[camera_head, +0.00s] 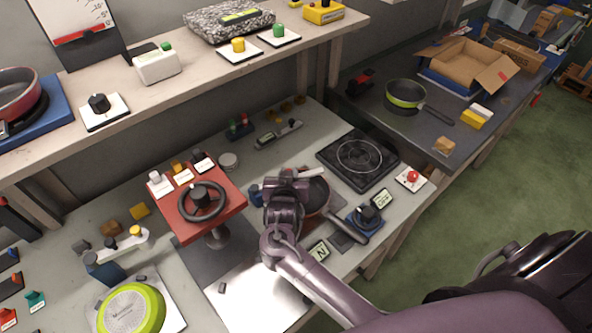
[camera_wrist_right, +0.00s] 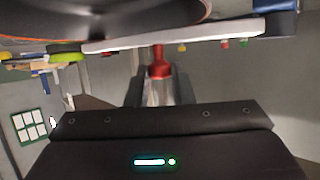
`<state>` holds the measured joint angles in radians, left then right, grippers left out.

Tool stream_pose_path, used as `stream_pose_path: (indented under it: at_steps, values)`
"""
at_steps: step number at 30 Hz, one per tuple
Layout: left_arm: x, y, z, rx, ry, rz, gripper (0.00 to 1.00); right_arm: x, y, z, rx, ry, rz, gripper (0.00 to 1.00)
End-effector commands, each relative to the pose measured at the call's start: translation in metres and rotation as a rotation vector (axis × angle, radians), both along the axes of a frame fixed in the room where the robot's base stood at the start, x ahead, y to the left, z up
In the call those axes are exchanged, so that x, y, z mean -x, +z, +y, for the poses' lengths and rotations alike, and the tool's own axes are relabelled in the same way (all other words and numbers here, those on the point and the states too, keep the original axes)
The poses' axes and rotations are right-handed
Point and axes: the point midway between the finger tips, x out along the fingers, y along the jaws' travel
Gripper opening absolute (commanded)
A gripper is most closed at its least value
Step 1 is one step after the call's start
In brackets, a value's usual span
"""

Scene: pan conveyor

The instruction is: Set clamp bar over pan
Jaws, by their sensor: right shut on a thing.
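My right gripper (camera_head: 290,180) is over the middle of the bench, beside a dark pan (camera_head: 316,194) whose handle (camera_head: 345,229) points to the lower right. In the right wrist view the gripper (camera_wrist_right: 159,92) is shut on the red knob (camera_wrist_right: 158,66) of the pale clamp bar (camera_wrist_right: 190,37). The bar runs across the wrist view, with the dark pan (camera_wrist_right: 85,14) close behind it. In the head view my gripper and arm hide most of the bar and part of the pan. I cannot tell whether bar and pan touch. My left gripper is not in view.
A red stand with a black handwheel (camera_head: 203,200) stands left of my gripper. A black hotplate (camera_head: 358,157) lies to the right, with a red button (camera_head: 412,177) nearby. A blue block with a black knob (camera_head: 366,217) is beside the pan handle. A shelf (camera_head: 210,80) overhangs the back.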

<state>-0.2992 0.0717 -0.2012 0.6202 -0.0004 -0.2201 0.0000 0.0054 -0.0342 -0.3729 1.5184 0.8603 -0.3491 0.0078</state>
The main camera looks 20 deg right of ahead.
Motion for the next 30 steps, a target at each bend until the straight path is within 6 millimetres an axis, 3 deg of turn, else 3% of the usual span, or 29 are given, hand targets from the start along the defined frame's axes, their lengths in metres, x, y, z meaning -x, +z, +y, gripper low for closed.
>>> stream_pose_path:
  at_steps: [18, 19, 24, 30]
  values:
    - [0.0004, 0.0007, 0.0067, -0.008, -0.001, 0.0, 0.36, 0.0018, -0.0004, 0.0063, 0.0, -0.037, 0.0, 0.0]
    - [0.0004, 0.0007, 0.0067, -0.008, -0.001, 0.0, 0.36, 0.0018, -0.0005, 0.0063, 0.0, -0.037, 0.0, 0.22]
    - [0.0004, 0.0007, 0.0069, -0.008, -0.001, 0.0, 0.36, 0.0017, -0.0004, 0.0061, 0.0, -0.037, 0.0, 0.43]
    - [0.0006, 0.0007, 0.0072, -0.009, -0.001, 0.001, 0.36, 0.0015, 0.0, 0.0059, 0.001, -0.037, -0.001, 0.43]
